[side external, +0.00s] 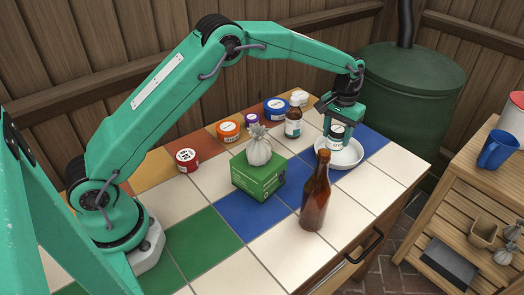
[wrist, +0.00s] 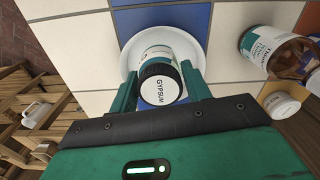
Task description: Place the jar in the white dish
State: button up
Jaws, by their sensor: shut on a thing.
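The jar (wrist: 158,53) is small, with a black lid marked GYPSUM and a white and teal label. My gripper (wrist: 159,88) is shut on it, one finger on each side, in the wrist view. The jar also shows between the fingers in the side external view (side external: 336,131). The white dish (side external: 350,157) is a shallow round bowl on the far right part of the tiled table. The jar is over the dish or inside its rim; I cannot tell whether it touches the bottom. The dish's rim also shows around the jar in the wrist view (wrist: 128,28).
A brown bottle (side external: 315,195) stands in front of the dish. A green box (side external: 258,177) with a tied pouch (side external: 258,148) stands to the left. A brown pill bottle (side external: 293,122) stands behind, near several small tubs. The table's front right tiles are clear.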

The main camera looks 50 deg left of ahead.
aim_at(335, 143)
jog(key=shift+w+a, duration=0.1)
jog(key=shift+a, duration=0.05)
jog(key=shift+f, duration=0.1)
jog(key=shift+f, duration=1.95)
jog(key=shift+f, duration=0.1)
jog(key=o, duration=1.1)
jog(key=shift+c, duration=0.2)
notch_tip(335, 143, up, 12)
jog(key=shift+f, duration=0.1)
jog(key=shift+r, duration=0.2)
